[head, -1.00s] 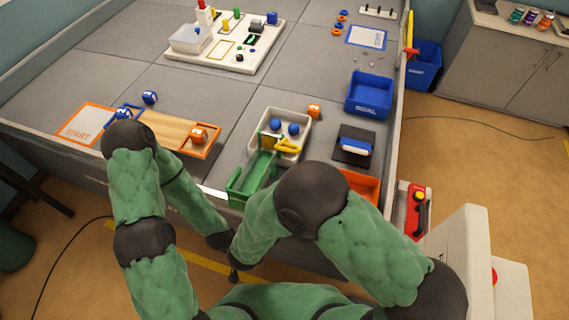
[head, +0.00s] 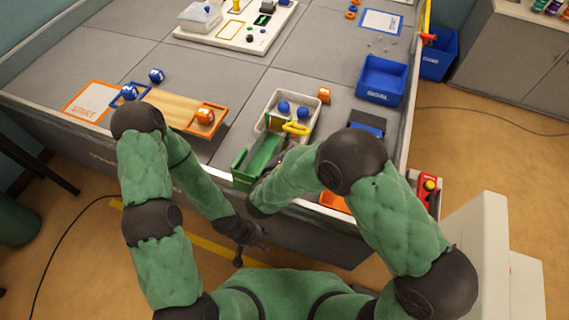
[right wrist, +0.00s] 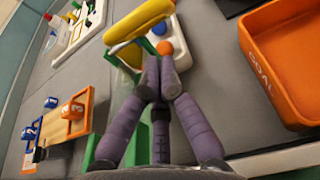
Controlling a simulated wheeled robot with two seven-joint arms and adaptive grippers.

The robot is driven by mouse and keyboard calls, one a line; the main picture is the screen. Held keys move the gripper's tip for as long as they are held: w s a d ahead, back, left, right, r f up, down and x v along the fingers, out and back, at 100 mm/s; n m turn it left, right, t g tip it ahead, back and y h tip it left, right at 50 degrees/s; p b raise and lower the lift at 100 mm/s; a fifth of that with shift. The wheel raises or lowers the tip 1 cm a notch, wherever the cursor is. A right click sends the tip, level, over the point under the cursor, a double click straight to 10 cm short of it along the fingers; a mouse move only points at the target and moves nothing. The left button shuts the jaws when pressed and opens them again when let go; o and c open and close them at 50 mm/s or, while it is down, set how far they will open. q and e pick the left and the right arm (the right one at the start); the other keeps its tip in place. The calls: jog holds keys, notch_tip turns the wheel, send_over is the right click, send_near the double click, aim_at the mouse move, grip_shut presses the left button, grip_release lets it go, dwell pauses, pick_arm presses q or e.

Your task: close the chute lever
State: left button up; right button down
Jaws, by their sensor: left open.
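The green chute (head: 262,158) slopes at the table's front edge, its upper end at a pale tray (head: 304,104) holding two blue balls (head: 284,107). The yellow chute lever (head: 296,128) sticks out to the right at the chute's upper end. In the right wrist view the lever (right wrist: 140,20) lies just beyond the fingertips of my right gripper (right wrist: 158,62). Those fingers are drawn together with nothing seen between them; I cannot tell whether they touch the lever. In the head view my right arm mostly hides that gripper. My left gripper (head: 247,236) is open and empty, low before the table edge.
A wooden ramp (head: 175,108) with an orange numbered cube (head: 205,115) is left of the chute. An orange bin (right wrist: 285,55) is close on the right in the right wrist view. A blue bin (head: 382,80) stands farther back.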

aim_at(296, 133)
jog(key=shift+w+d+r, duration=0.2)
jog(key=shift+w+r, duration=0.15)
jog(key=shift+w, duration=0.15)
jog(key=shift+w+d+r, duration=0.15)
jog(key=shift+w+r, duration=0.2)
jog(key=shift+w, duration=0.15)
jog(key=shift+w+d+r, duration=0.1)
jog(key=shift+w+r, duration=0.2)
jog(key=shift+r, duration=0.2)
jog(key=shift+w+d+r, duration=0.1)
jog(key=shift+w+r, duration=0.15)
jog(key=shift+r, duration=0.2)
